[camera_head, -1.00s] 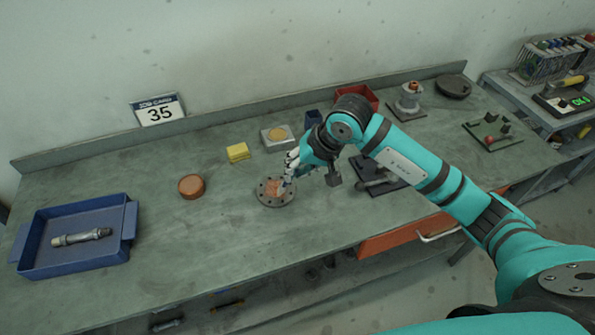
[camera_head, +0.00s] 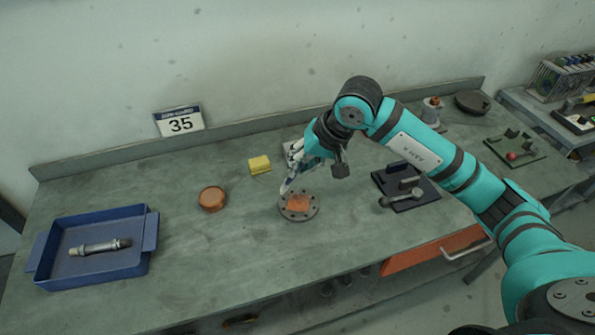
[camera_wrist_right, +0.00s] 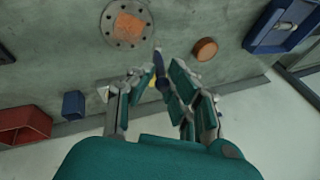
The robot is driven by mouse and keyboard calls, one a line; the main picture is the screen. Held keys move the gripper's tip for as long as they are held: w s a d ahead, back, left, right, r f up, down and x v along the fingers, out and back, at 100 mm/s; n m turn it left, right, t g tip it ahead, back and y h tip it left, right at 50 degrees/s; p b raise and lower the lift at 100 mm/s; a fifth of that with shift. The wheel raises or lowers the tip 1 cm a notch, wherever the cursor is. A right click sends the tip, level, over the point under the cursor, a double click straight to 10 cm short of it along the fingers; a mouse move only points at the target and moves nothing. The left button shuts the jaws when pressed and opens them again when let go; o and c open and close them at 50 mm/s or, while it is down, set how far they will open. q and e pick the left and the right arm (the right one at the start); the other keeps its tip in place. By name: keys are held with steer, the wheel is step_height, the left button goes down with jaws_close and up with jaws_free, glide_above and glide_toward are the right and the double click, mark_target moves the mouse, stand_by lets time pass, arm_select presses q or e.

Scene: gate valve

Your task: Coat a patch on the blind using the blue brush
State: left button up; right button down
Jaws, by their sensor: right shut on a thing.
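The blind, a round grey flange with bolt holes (camera_head: 284,209), lies flat on the bench, an orange patch (camera_head: 299,203) on its middle. It also shows in the right wrist view (camera_wrist_right: 109,22). My right gripper (camera_head: 292,178) is at the flange's back left edge, pointing down. It is shut on a slim brush, whose dark blue part (camera_wrist_right: 158,62) shows between the fingers in the right wrist view. Whether the brush tip touches the flange I cannot tell. My left gripper is not in view.
An orange-brown round lid (camera_head: 212,198) and a yellow block (camera_head: 259,164) lie left of the flange. A blue tray (camera_head: 140,262) with a metal fitting stands at the far left. A dark fixture (camera_head: 408,190) lies to the right. Bench between tray and lid is clear.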

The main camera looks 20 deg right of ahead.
steer(key=shift+r, duration=0.6)
steer(key=shift+w+a+r+p, duration=0.1)
steer(key=shift+r+p, duration=0.1)
steer(key=shift+r, duration=0.2)
steer(key=shift+w+a+r+p, duration=0.1)
steer(key=shift+r+p, duration=0.1)
steer(key=shift+r, duration=0.15)
steer(key=shift+s+r, duration=0.1)
steer(key=shift+r, duration=0.45)
